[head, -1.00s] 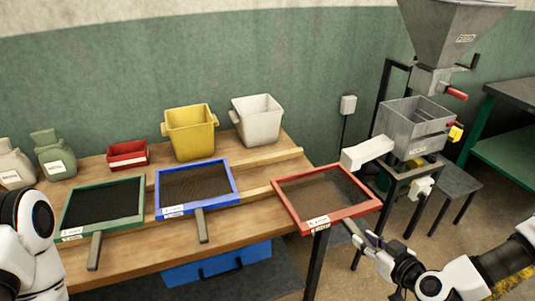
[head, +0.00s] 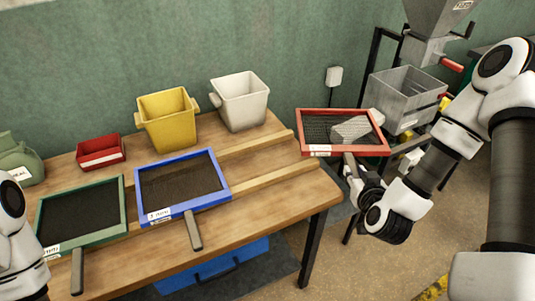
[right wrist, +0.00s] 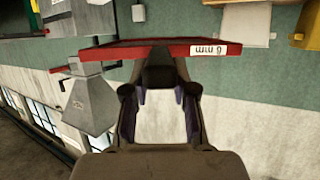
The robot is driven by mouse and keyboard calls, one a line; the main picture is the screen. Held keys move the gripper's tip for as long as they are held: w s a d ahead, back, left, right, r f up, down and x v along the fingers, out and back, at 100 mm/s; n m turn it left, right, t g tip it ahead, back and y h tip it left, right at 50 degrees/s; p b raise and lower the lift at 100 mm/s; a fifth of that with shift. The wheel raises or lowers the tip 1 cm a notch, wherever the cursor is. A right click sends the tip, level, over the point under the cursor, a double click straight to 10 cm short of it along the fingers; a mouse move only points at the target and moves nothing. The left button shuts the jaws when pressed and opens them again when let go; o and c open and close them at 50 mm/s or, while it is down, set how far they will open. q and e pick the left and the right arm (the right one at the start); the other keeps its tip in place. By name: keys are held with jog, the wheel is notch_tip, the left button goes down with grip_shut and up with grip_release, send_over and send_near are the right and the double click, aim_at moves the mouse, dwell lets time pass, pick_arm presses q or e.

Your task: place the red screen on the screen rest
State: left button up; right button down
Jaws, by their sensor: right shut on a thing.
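The red screen (head: 362,151) has a red frame, dark mesh and a white label; it is held in the air beyond the table's right end. My right gripper (head: 352,166) is shut on its handle, at the near side of the frame. The right wrist view shows the red frame edge-on (right wrist: 120,51) with an upside-down label, beyond the closed fingers (right wrist: 160,70). The screen rest appears to be the wooden rails (head: 283,174) along the table, bare on the right. My left gripper is out of view; only part of that arm shows.
A blue screen (head: 217,191) and a green screen (head: 120,197) lie along the rails, handles toward me. Behind them stand a red tray (head: 101,159), a yellow bin (head: 168,125) and a white bin (head: 241,110). A grey metal machine (head: 405,98) stands right, behind the red screen.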

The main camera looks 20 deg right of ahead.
jog(key=s+a+f+n+t+y+p, duration=0.1)
jog(key=s+a+f+n+y, duration=0.15)
jog(key=a, duration=0.55)
jog(key=s+a+f+n+y+p, duration=0.1)
jog(key=a+f+n+y+p, duration=0.2)
jog(key=a, duration=0.6)
jog(key=shift+y, duration=0.35)
jog(key=w+d+b, duration=0.1)
jog(key=w+b, duration=0.1)
jog(key=b, duration=0.2)
jog(key=w+d+b, duration=0.2)
jog(key=w+b, duration=0.1)
jog(key=b, duration=0.2)
jog(key=w+d+f+b, duration=0.1)
jog(key=w+d+b, duration=0.1)
jog(key=b, duration=0.3)
jog(key=shift+w+d+f, duration=0.1)
jog(key=shift+w+d, duration=0.05)
jog(key=shift+w, duration=0.55)
jog(key=w+d, duration=0.1)
jog(key=w+d+p, duration=0.1)
jog(key=w, duration=0.2)
jog(key=shift+w+d+p, duration=0.35)
jog(key=shift+d+p, duration=0.05)
notch_tip(320, 180, down, 3)
jog(key=shift+w+f, duration=0.1)
jog(key=shift+f, duration=0.15)
jog(key=c, duration=0.9)
grip_release()
